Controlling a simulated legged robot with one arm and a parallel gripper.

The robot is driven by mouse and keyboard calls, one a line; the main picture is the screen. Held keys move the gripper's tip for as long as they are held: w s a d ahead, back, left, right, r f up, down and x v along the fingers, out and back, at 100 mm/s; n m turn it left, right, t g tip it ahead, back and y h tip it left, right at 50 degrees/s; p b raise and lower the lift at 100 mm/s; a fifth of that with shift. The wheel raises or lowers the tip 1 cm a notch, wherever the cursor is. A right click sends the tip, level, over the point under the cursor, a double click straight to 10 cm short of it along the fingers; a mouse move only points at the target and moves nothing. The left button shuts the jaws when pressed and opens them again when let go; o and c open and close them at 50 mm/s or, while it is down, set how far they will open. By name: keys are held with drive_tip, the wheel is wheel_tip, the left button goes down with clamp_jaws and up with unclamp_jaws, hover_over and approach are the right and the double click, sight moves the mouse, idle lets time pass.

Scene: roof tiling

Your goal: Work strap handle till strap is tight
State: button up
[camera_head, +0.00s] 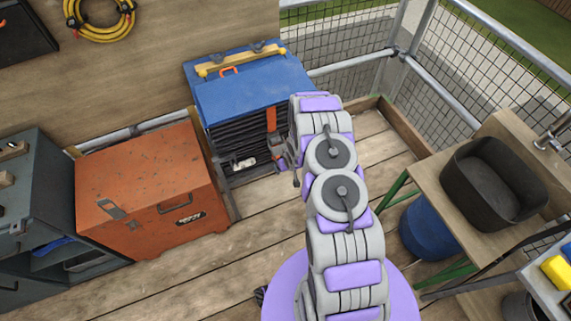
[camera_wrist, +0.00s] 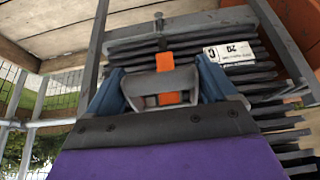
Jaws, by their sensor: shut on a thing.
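An orange strap (camera_head: 271,118) runs down the front of a stack of dark slabs (camera_head: 240,137) under a blue cover (camera_head: 255,92). In the wrist view the strap (camera_wrist: 164,63) passes through a grey metal strap handle (camera_wrist: 160,83). My gripper (camera_head: 284,158) is at the front right of the stack. In the wrist view its blue-grey fingers (camera_wrist: 160,92) stand on either side of the handle and are shut on it. My arm hides part of the stack's right side in the head view. How tight the strap is, I cannot tell.
An orange chest (camera_head: 150,195) stands left of the stack. A wooden bench (camera_head: 450,205) with a black basin (camera_head: 492,185) is at the right, with a blue barrel (camera_head: 428,230) below. Mesh railing (camera_head: 345,55) closes the back. Plank floor (camera_head: 240,265) is clear in front.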

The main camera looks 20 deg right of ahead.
drive_tip(key=shift+r, duration=0.4)
drive_tip(key=shift+w+r+p, duration=0.1)
drive_tip(key=shift+r+p, duration=0.25)
drive_tip(key=shift+r, duration=0.3)
drive_tip(key=o, duration=1.3)
drive_tip(key=p+v, duration=0.1)
drive_tip(key=v, duration=1.6)
drive_tip(key=shift+p, duration=0.4)
drive_tip(key=shift+r, duration=0.2)
